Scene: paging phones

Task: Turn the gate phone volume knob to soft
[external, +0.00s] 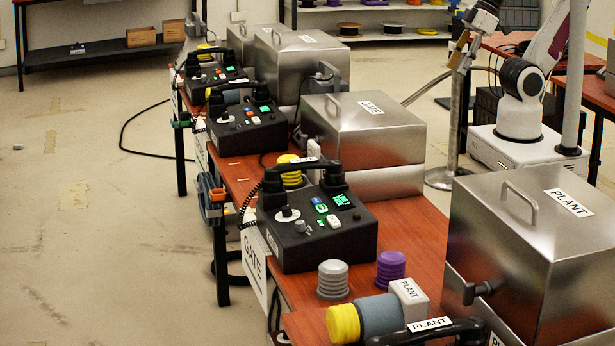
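The gate phone (330,249) is a black desk unit on the red-brown bench, above a hanging GATE sign (254,267). Its black handset (318,166) lies across the back. On its sloped face is a black knob on a white round dial (287,213), with a small grey knob (300,227) beside it. Green-lit displays and a white switch sit to their right. Knob markings are too small to read, so I cannot tell which is volume or its setting. My gripper (459,53) is at the upper right, far from the phone; its fingers are unclear.
A steel GATE box (362,132) stands behind the phone, a steel PLANT box (540,255) to the right. Grey (333,280) and purple (391,268) ribbed pieces and a yellow-grey cylinder (378,316) lie in front. Another handset (428,331) is at the bottom edge. More phones line the bench behind.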

